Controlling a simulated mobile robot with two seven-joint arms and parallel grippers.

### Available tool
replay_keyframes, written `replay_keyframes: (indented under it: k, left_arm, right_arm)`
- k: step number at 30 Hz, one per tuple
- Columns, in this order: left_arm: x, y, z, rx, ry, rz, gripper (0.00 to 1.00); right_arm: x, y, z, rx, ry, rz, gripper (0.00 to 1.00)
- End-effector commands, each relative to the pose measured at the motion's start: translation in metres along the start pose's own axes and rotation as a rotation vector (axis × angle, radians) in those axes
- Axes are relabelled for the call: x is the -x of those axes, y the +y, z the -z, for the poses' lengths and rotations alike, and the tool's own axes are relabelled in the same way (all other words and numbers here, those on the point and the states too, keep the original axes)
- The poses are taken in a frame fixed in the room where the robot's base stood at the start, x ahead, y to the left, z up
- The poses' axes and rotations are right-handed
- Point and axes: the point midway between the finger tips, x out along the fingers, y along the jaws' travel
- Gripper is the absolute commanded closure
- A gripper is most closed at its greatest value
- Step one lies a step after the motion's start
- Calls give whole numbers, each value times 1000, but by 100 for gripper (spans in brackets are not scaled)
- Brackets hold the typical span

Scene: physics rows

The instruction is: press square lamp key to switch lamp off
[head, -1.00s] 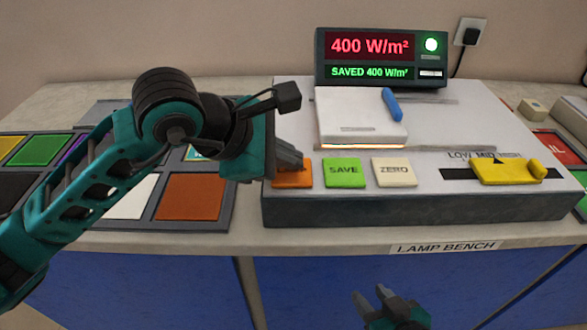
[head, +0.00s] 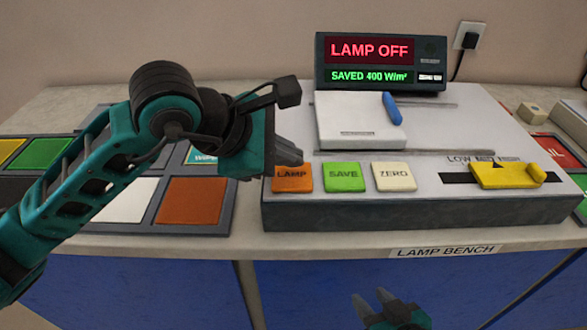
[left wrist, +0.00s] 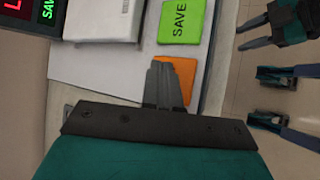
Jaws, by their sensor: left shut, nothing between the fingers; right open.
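The square orange LAMP key (head: 291,180) is at the left end of the key row on the lamp bench (head: 420,209). It also shows in the left wrist view (left wrist: 183,72), partly behind the fingers. The display (head: 370,50) reads LAMP OFF in red and SAVED 400 W/m² in green. My left gripper (head: 297,160) is shut and empty, with its fingertips just above the back of the LAMP key, seemingly apart from it. In the left wrist view its fingers (left wrist: 163,75) overlap the key. My right gripper (head: 372,302) is open and empty, low in front of the bench.
Green SAVE (head: 343,177) and cream ZERO (head: 393,177) keys sit right of the LAMP key. A yellow slider (head: 505,176) is further right. A white block with a blue handle (head: 392,108) stands behind. Coloured tiles (head: 194,202) lie left, under my left arm.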

Motion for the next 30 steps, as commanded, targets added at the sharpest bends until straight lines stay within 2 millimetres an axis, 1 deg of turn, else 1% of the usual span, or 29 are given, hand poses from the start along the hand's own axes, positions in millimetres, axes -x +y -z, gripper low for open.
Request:
replay_keyframes:
  k: [10,13,30]
  left_arm:
    - [2,1,-1,0,0,0,100]
    - [5,4,-4,-1,0,-1,100]
    - [43,31,-31,-1,0,-1,100]
  right_arm:
    - [1,1,1,4,-1,0,58]
    - [2,1,3,4,-1,0,58]
    - [17,-1,25,0,0,0,58]
